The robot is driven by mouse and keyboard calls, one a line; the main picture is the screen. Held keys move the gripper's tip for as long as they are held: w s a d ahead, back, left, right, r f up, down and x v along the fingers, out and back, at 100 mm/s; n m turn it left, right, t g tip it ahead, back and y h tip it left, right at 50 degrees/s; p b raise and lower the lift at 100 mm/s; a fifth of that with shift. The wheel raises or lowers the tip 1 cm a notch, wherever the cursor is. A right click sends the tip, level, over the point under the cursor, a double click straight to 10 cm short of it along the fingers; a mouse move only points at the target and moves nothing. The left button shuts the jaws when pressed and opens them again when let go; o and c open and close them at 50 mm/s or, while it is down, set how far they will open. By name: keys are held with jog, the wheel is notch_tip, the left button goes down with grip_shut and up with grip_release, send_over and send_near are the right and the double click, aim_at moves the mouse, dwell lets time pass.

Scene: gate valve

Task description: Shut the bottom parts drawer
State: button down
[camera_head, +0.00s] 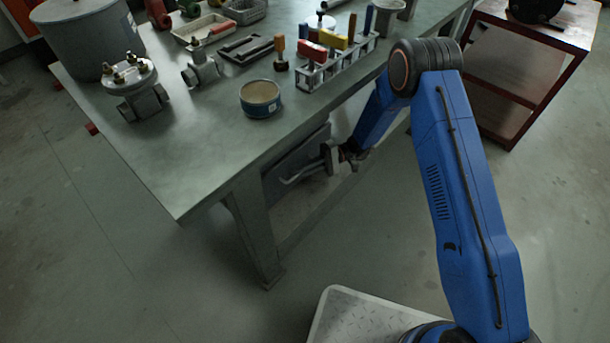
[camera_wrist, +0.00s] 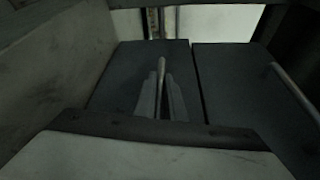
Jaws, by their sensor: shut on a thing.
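The drawer unit (camera_head: 287,168) hangs under the near side of the workbench, partly in shadow. In the wrist view two dark drawer fronts stand side by side, a left one (camera_wrist: 120,70) and a right one (camera_wrist: 240,80), with a narrow gap between them. My gripper (camera_wrist: 162,90) is shut on the bar handle (camera_wrist: 161,66) of the left front. It also shows in the head view, at the drawer unit below the bench edge (camera_head: 333,158). The right front has its own bar handle (camera_wrist: 293,90), free. I cannot tell how far either drawer stands out.
The workbench top (camera_head: 200,150) carries a blue tin (camera_head: 260,98), a tool rack (camera_head: 335,62), valve parts (camera_head: 136,88) and a large grey pot (camera_head: 88,35). A bench leg (camera_head: 253,225) stands left of my gripper. A red-framed table (camera_head: 530,60) is at right.

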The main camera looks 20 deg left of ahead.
jog(key=shift+w+a, duration=0.4)
jog(key=shift+a, duration=0.35)
jog(key=c, duration=1.8)
grip_release()
jog(key=shift+a, duration=0.1)
jog(key=shift+c, duration=0.2)
jog(key=v, duration=1.7)
jog(key=shift+w, duration=0.2)
